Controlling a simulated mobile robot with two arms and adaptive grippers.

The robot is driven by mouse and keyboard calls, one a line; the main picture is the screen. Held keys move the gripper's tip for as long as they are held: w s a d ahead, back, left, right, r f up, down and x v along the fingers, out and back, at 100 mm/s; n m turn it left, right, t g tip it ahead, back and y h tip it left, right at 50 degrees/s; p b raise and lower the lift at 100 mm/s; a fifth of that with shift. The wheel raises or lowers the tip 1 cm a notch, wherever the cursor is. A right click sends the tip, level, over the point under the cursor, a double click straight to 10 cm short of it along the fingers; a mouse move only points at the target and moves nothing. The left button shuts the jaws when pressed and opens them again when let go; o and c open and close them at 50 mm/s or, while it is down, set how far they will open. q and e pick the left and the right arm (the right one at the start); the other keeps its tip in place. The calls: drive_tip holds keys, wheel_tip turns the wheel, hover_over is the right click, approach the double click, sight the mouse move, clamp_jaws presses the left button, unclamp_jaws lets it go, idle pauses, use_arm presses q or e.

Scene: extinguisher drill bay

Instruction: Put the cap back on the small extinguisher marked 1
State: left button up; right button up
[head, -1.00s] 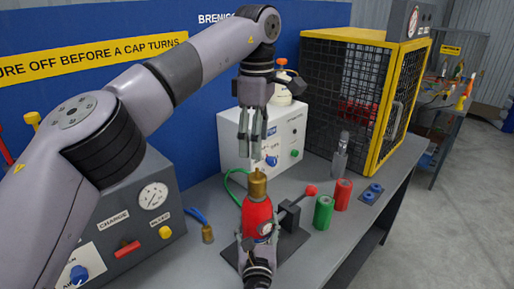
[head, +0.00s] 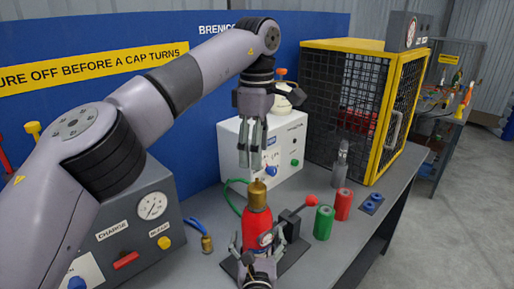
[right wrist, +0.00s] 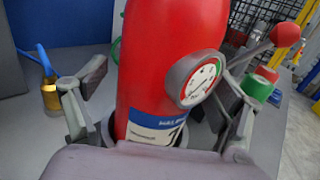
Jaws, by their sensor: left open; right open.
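The small red extinguisher (head: 257,226) stands upright on the bench, on a dark base plate (head: 290,256). A brass piece (head: 257,194), apparently the cap, sits upright on its top; I cannot tell how firmly it is seated. My left gripper (head: 250,163) is open and empty, pointing down just above the brass piece. My right gripper (head: 258,243) is open, low at the front of the extinguisher, with one finger on each side. The right wrist view shows the red body (right wrist: 165,60), its gauge (right wrist: 200,80) and a blue and white label with a partly hidden mark.
A red-knobbed lever (head: 310,201) stands right of the extinguisher, near green (head: 323,223) and red (head: 343,204) cylinders. A brass fitting (head: 207,243) on a blue hose lies left. Behind are a white box (head: 233,150) and a yellow-framed cage (head: 380,110).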

drive_tip(key=s, duration=1.1)
drive_tip(key=shift+s, duration=0.15)
